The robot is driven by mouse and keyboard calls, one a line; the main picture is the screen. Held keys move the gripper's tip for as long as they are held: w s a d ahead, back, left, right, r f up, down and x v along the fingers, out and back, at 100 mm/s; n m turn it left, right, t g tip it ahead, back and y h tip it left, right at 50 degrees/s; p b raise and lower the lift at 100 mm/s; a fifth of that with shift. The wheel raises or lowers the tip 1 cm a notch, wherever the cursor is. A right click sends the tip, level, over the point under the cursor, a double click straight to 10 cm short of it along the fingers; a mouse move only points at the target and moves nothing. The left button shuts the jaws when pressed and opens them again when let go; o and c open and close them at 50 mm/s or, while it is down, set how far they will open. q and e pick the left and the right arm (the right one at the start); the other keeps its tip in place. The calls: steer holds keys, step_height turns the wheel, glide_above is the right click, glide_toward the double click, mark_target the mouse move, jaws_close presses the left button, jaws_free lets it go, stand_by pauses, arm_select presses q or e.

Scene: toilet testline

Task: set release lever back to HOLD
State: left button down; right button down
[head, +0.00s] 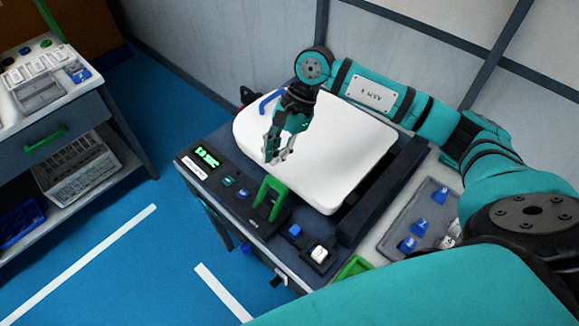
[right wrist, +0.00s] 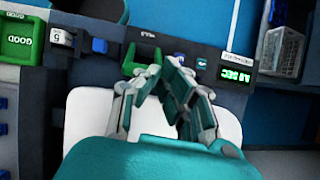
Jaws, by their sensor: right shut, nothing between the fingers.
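A green U-shaped lever (head: 270,197) stands on the dark front panel of the test station. It also shows in the right wrist view (right wrist: 137,60), partly hidden behind my fingers. A small label on the panel lies beside it; I cannot read it surely. My right gripper (head: 277,157) is shut and empty, pointing down over the white toilet lid (head: 345,140), behind the lever and apart from it in the head view. In the right wrist view my fingertips (right wrist: 165,68) come together just beside the lever. My left gripper is not in view.
A green-lit display (head: 207,158) and small buttons sit left of the lever. A blue button (head: 295,230) and a white switch (head: 319,253) sit right of it. A grey tray (head: 415,225) with blue pieces is at the right. A side cart (head: 75,135) stands at the left.

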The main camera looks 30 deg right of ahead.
steer(key=d+h, duration=0.2)
steer(key=d, duration=0.4)
steer(key=shift+w+n+h, duration=0.2)
steer(key=shift+n+h, duration=0.1)
steer(key=shift+r, duration=0.1)
steer(key=p+x, duration=0.3)
steer(key=x, duration=0.7)
steer(key=shift+s+a, duration=0.1)
